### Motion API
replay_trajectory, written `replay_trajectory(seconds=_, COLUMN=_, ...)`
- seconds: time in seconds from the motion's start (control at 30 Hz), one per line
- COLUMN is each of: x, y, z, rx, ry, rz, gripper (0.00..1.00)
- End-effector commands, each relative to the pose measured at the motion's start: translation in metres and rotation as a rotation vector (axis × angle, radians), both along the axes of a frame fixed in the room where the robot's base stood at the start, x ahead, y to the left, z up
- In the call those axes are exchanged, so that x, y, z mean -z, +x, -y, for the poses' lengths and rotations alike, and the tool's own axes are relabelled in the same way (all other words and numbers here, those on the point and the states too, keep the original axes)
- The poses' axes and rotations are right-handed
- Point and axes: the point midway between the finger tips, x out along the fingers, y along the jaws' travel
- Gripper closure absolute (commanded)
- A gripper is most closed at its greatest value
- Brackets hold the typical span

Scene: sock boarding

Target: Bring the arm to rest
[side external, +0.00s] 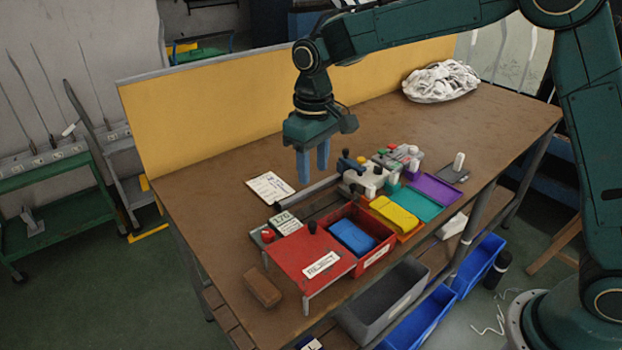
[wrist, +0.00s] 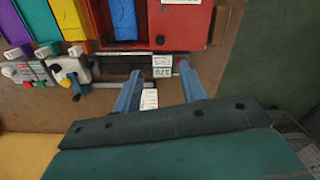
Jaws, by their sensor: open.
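My gripper (side external: 312,165) hangs from the arm with its blue fingers pointing down, above the brown workbench (side external: 210,180). In the wrist view my gripper (wrist: 158,90) shows two blue fingers spread apart, with nothing between them. It is open and empty. A white printed sheet (side external: 270,187) lies on the bench to the left of and below the fingers in the side view. A white clamp-like fixture (side external: 365,178) with dark knobs stands just right of the fingers. I cannot tell the exact height of the fingertips over the bench.
A red box (side external: 310,262) with a blue item (side external: 352,236) inside stands at the front. Yellow (side external: 395,214), teal (side external: 414,203) and purple (side external: 436,189) trays sit right of it. A brown block (side external: 262,288) lies front left. A yellow panel (side external: 220,115) edges the back.

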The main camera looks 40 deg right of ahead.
Motion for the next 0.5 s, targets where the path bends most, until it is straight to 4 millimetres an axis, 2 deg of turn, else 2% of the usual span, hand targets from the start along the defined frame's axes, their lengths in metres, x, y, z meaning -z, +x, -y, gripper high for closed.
replay_trajectory(seconds=0.27, x=-0.015, y=-0.010, z=0.009, rx=0.011, ry=0.006, rz=0.022, gripper=0.59)
replay_trajectory(seconds=0.5, x=-0.050, y=-0.040, z=0.031, rx=0.038, ry=0.020, rz=0.082, gripper=0.59)
